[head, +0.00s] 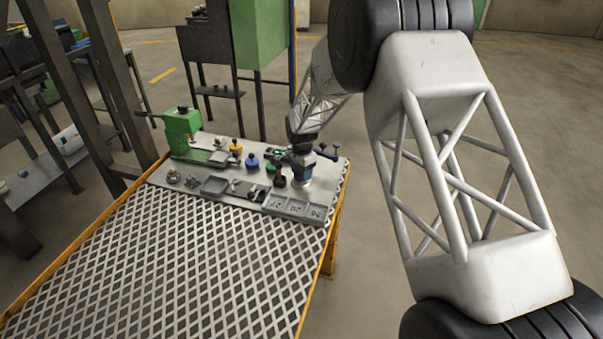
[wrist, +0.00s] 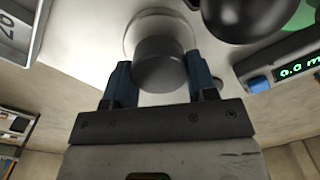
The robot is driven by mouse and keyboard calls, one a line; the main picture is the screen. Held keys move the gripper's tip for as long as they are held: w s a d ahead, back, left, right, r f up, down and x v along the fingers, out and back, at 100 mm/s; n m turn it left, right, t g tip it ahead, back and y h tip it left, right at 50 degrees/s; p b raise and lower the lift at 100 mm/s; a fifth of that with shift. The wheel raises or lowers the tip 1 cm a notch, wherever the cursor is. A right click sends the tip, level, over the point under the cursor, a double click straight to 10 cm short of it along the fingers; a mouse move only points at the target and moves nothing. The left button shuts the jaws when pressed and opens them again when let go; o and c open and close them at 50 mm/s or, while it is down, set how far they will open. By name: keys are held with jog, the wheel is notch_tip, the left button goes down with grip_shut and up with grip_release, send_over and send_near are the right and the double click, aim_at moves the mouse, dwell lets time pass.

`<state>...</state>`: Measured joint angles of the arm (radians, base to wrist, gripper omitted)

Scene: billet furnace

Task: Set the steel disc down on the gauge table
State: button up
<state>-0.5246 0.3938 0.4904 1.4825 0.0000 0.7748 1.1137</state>
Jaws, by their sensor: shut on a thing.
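My gripper (wrist: 163,88) has its two blue fingers around a dark grey round piece, which I take to be the steel disc (wrist: 160,68). Just beyond the disc is a pale round rim, probably the gauge table (wrist: 160,18). The disc overlaps it in the picture, and I cannot tell whether they touch. A green-lit readout (wrist: 300,70) stands to the right in the wrist view. In the head view my gripper (head: 302,166) is low over the right part of the bench plate; the disc is too small to make out there.
A dark rounded knob (wrist: 243,14) is close to the fingers at upper right. Numbered trays (head: 294,207) line the plate's front edge. A green machine (head: 183,128) stands at the plate's left. Several small knobbed parts crowd the plate; the mesh bench top (head: 180,265) in front is clear.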

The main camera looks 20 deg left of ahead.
jog(key=shift+f, duration=0.25)
jog(key=shift+f, duration=0.15)
jog(key=o, duration=1.2)
notch_tip(320, 180, up, 12)
jog(key=shift+r, duration=0.1)
dwell(0.5)
jog(key=shift+d+r, duration=0.1)
dwell(0.3)
